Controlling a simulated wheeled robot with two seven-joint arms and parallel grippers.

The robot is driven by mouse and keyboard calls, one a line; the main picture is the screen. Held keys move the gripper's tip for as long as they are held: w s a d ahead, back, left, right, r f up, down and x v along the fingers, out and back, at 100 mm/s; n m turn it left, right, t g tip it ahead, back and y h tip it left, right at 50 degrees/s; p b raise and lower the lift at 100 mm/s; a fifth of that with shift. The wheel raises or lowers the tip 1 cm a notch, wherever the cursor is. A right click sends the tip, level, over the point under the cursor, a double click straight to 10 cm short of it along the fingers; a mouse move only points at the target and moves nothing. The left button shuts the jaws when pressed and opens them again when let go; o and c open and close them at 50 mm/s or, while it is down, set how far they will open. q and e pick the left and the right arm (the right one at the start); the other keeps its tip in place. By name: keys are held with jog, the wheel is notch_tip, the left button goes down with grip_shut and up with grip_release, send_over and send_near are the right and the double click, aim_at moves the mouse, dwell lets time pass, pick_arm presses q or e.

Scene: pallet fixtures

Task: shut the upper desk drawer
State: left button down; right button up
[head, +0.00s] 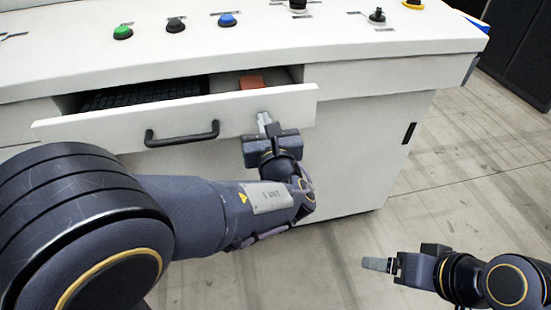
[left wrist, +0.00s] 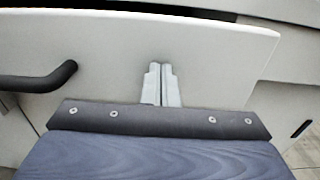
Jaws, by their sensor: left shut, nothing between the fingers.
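The upper desk drawer (head: 283,105) is white and stands partly pulled out of the white desk (head: 330,75). Its black bar handle (head: 182,134) is on the front panel, and it also shows at the left in the left wrist view (left wrist: 40,80). My left gripper (head: 264,120) is shut and empty, with its fingertips at the drawer front, right of the handle. In the left wrist view its fingers (left wrist: 161,84) lie against or just before the panel; contact is unclear. My right gripper (head: 377,264) is over the floor at lower right, apart from the desk; its fingers look closed together.
Inside the drawer are a black keyboard-like object (head: 145,93) and an orange block (head: 251,82). On the desk top are a green button (head: 123,32), a black button (head: 176,25), a blue button (head: 227,19) and a joystick (head: 377,16). Floor at right is clear.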

pick_arm(q)
jog(key=b+x, duration=0.1)
jog(key=x, duration=1)
jog(key=shift+w, duration=0.25)
jog(key=shift+a+r, duration=0.1)
jog(key=shift+r, duration=0.2)
